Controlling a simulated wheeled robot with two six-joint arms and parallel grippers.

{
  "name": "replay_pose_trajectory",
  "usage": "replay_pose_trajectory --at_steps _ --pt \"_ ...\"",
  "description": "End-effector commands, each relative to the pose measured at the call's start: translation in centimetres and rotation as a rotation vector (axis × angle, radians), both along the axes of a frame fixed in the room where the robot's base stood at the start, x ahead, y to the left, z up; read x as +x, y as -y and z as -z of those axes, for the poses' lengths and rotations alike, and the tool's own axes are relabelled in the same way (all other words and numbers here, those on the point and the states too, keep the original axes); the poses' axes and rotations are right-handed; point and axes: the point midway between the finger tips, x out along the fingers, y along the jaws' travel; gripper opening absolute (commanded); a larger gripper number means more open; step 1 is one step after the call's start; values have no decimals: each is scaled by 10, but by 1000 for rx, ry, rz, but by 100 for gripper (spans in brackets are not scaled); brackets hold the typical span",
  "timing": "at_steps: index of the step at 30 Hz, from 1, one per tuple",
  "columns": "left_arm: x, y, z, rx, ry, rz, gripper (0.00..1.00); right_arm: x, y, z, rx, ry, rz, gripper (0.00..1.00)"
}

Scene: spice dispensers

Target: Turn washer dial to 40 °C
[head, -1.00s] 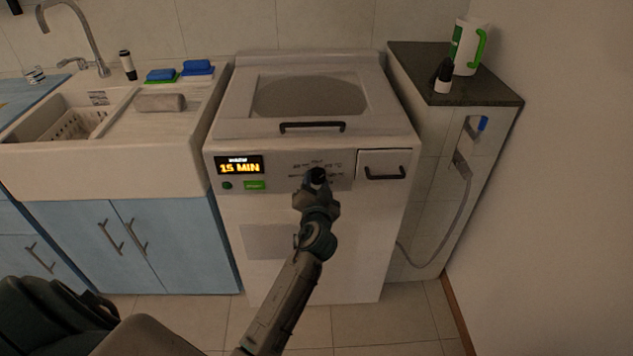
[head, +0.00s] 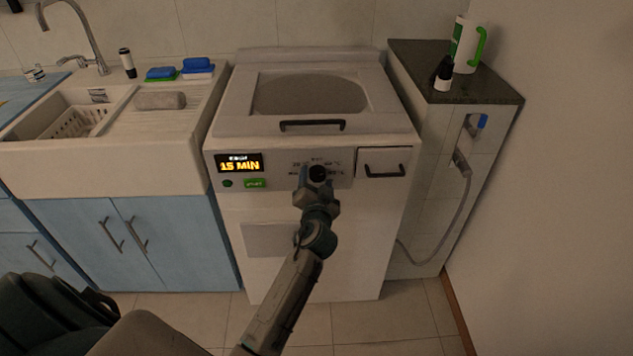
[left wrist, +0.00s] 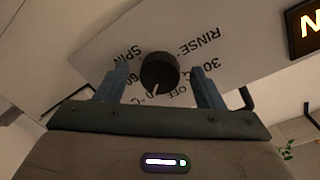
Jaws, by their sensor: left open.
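The washer (head: 310,230) stands in the middle of the head view, with a round black dial (head: 318,172) on its front panel. My left gripper (head: 316,182) is at the dial, its fingers open. In the left wrist view, the dial (left wrist: 159,72) lies between the two open fingers of the gripper (left wrist: 161,80), with gaps on both sides. Its white pointer mark faces down in that view, near the OFF and °C print. SPIN, RINSE and 30 also show around it; a finger hides some labels. My right gripper is not in view.
The washer display (head: 239,163) reads 15 MIN, above a green button (head: 255,184). A drawer handle (head: 384,171) is right of the dial, and a lid handle (head: 312,125) is above it. A sink (head: 100,165) stands left, a tiled counter (head: 495,98) right.

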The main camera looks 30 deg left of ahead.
Motion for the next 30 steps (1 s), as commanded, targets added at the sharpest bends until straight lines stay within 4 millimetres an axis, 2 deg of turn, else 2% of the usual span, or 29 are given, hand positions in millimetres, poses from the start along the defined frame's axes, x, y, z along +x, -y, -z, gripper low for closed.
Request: replay_pose_trajectory --at_steps 4,8,11,18,24,30 --pt "-8 5 0 -2 0 1 62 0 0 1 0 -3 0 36" --pt "-28 16 1 -5 0 -1 62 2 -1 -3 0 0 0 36" --pt "-47 26 0 -5 -1 0 62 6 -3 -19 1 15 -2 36" --pt "-83 46 -2 -4 -2 0 62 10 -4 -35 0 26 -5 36" --pt "-94 52 -4 -1 -1 0 62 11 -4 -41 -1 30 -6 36" --pt "-95 52 -5 1 0 0 62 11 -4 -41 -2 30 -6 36"
